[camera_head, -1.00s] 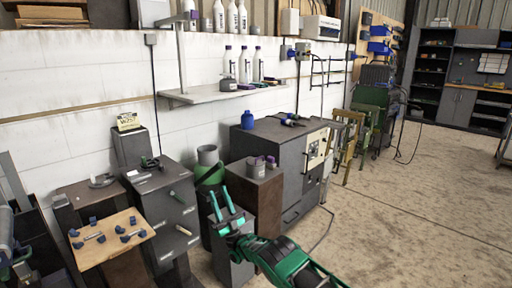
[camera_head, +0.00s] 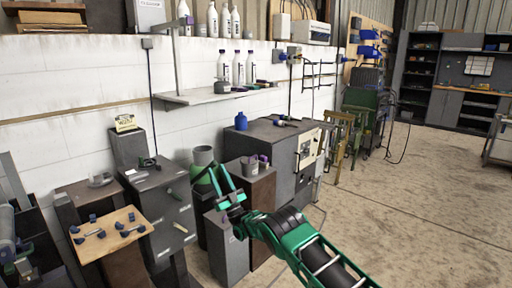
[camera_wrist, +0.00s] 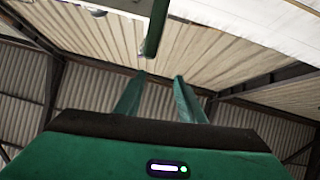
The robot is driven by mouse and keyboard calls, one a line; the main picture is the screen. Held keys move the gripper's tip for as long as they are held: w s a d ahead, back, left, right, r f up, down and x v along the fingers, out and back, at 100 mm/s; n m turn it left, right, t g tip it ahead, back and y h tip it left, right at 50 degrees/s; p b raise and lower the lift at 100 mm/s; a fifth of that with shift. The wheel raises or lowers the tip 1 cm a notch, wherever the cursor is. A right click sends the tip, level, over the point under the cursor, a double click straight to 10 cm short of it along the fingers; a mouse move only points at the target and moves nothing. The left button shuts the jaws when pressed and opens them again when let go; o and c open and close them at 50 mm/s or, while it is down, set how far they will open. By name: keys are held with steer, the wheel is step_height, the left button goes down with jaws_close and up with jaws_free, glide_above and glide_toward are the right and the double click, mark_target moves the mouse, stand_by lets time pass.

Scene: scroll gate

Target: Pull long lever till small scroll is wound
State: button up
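My gripper (camera_head: 222,168) is raised in front of the green-and-grey bucket, its two teal fingers apart, pointing up, with nothing seen between them. In the wrist view the fingers (camera_wrist: 158,90) are also apart against the roof, and a green bar (camera_wrist: 156,28) hangs in from the top; I cannot tell what it belongs to. At the left edge a grey roller (camera_head: 6,235) stands in a dark frame, cut off by the picture; it may be a scroll. No long lever can be made out for sure. A dark grey drawer unit (camera_head: 165,215) carries a short pale handle (camera_head: 181,228).
A wooden board (camera_head: 108,240) with several blue pieces lies front left. Beside my gripper are a grey box (camera_head: 226,250), a brown stand (camera_head: 262,200) and a dark grey machine cabinet (camera_head: 285,165). A wall shelf (camera_head: 215,95) is behind. The concrete floor (camera_head: 430,210) at right is clear.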

steer(key=w+d+r+m+g+h, duration=0.1)
steer(key=w+d+r+m+h, duration=0.2)
steer(key=w+d+r+h, duration=0.8)
steer(key=s+d+r+m+g+h, duration=0.1)
steer(key=s+d+r+g, duration=0.15)
steer(key=s+d, duration=0.4)
steer(key=s+d+r+m+g+h, duration=0.2)
steer(key=s+d+r, duration=0.1)
steer(key=d, duration=0.6)
steer(key=s+d+f+m+g+h, duration=0.1)
steer(key=s+d+f+m+g, duration=0.2)
steer(key=s+d, duration=0.7)
steer(key=s+d+f+m+g+h, duration=0.2)
steer(key=s+d+f+g, duration=0.3)
steer(key=s, duration=2.9)
steer(key=s+d+f+m+g+h, duration=0.1)
steer(key=s+d+f+m+g, duration=0.3)
steer(key=s+d, duration=1.1)
steer(key=s+g, duration=0.3)
steer(key=s, duration=0.4)
steer(key=shift+s+h, duration=0.3)
steer(key=shift+g, duration=0.25)
